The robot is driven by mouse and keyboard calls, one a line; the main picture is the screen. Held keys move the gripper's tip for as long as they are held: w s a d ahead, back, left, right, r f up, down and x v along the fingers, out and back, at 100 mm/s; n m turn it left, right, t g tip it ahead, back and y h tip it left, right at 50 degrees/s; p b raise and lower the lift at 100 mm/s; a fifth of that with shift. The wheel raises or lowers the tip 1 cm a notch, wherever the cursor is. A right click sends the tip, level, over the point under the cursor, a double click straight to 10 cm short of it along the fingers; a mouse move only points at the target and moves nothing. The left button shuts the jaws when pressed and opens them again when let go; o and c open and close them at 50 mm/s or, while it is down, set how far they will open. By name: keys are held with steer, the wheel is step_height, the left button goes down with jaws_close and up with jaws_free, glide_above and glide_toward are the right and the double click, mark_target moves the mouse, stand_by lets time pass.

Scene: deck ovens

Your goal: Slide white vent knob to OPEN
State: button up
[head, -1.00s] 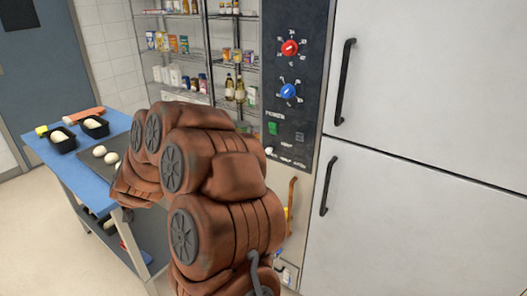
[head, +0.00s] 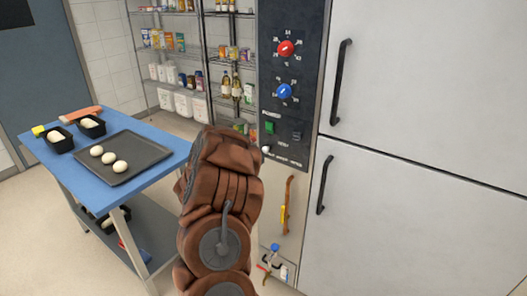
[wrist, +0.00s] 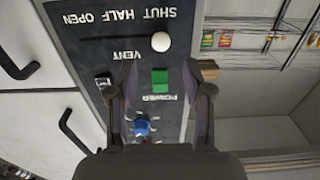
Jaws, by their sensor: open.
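The white vent knob (wrist: 161,42) is a round ball on the dark control panel. The wrist view is upside down, and there the knob is at the SHUT end of its slot, with the HALF and OPEN labels to the left. In the head view the knob (head: 266,150) shows small at the panel's lower left edge. My gripper (wrist: 158,75) is open and empty, its two fingers spread in front of the panel. The knob appears just beyond the fingertips, apart from them. In the head view my arm hides the gripper.
The panel also has a green power switch (wrist: 160,80), a blue dial (head: 285,91) and a red dial (head: 286,48). White doors with black handles (head: 325,184) stand to the right. A blue table (head: 165,145) with a tray (head: 148,153) and wire shelves (head: 208,70) are at left.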

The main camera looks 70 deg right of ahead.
mark_target(264, 151)
steer(key=p+x, duration=0.2)
steer(key=x, duration=0.5)
steer(key=shift+d, duration=0.15)
jaws_close()
stand_by(0.3)
